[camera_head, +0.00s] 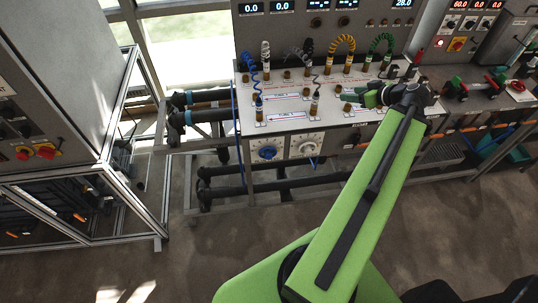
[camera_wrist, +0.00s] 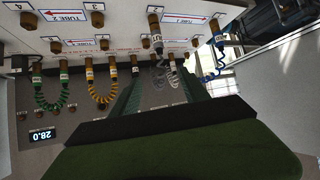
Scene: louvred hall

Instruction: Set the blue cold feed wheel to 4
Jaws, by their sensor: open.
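The blue cold feed wheel (camera_head: 267,153) is on the front face of the white bench, at its lower left, in the head view. Its scale is too small to read, so I cannot tell its setting. A paler wheel (camera_head: 308,147) sits on a panel just to its right. My gripper (camera_head: 347,98) is open above the bench top, up and to the right of the blue wheel and apart from it. In the wrist view, my gripper's fingers (camera_wrist: 157,88) spread with hoses beyond them. The blue wheel does not show in that view.
Coiled hoses in blue (camera_head: 248,72), yellow (camera_head: 342,44) and green (camera_head: 380,45) stand on the bench top (camera_head: 283,122) near my gripper. Dark pipes (camera_head: 215,115) run at the bench's left. A framed cabinet (camera_head: 60,110) stands further left. The floor (camera_head: 180,265) before the bench is clear.

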